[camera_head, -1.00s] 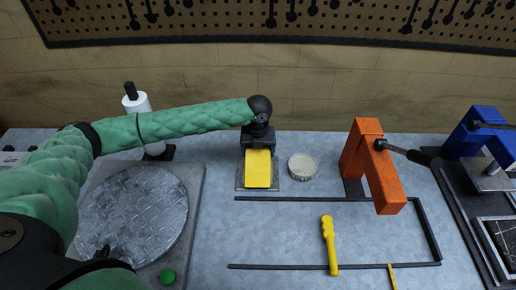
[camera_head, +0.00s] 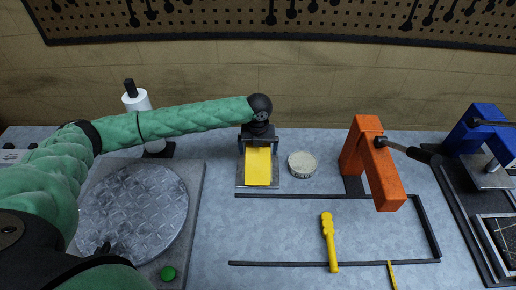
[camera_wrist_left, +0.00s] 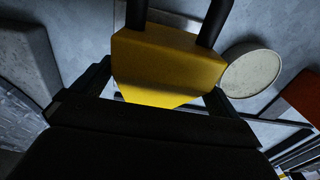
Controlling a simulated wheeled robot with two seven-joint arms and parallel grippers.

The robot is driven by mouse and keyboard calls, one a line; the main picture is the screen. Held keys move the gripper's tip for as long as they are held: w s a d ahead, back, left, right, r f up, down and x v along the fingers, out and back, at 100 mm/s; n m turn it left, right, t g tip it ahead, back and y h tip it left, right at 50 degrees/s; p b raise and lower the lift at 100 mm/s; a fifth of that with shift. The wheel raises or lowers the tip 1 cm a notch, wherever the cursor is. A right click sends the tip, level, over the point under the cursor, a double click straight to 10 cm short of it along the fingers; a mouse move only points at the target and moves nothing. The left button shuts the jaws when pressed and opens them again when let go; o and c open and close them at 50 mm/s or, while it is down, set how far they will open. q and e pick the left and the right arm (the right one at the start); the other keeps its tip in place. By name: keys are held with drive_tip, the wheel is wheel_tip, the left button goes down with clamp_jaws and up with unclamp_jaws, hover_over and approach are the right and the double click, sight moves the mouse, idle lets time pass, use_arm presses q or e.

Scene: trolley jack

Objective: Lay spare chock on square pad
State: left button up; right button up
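The yellow spare chock (camera_head: 258,168) lies over the grey square pad (camera_head: 241,184) at the back of the table, left of the round tin. Part of the pad's rim shows around it. My left gripper (camera_head: 259,138) is black and pointed down at the far end of the chock. In the left wrist view the chock (camera_wrist_left: 165,65) fills the upper middle, with two dark finger-like bars at its top edge. Whether they press on it or stand clear cannot be told. The chock's underside contact with the pad is hidden. My right gripper is out of view.
A round tin (camera_head: 302,165) stands close to the pad's right. An orange post with an arm (camera_head: 385,175), a black frame (camera_head: 330,197) and a yellow-handled tool (camera_head: 329,240) lie further right. A round patterned plate (camera_head: 135,215) is at left.

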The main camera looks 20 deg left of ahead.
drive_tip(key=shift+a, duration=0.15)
use_arm(q)
drive_tip(key=shift+r, duration=0.15)
wheel_tip(320, 180, up, 6)
drive_tip(key=b, duration=0.2)
drive_tip(key=shift+b, duration=0.35)
drive_tip(key=shift+r, duration=0.75)
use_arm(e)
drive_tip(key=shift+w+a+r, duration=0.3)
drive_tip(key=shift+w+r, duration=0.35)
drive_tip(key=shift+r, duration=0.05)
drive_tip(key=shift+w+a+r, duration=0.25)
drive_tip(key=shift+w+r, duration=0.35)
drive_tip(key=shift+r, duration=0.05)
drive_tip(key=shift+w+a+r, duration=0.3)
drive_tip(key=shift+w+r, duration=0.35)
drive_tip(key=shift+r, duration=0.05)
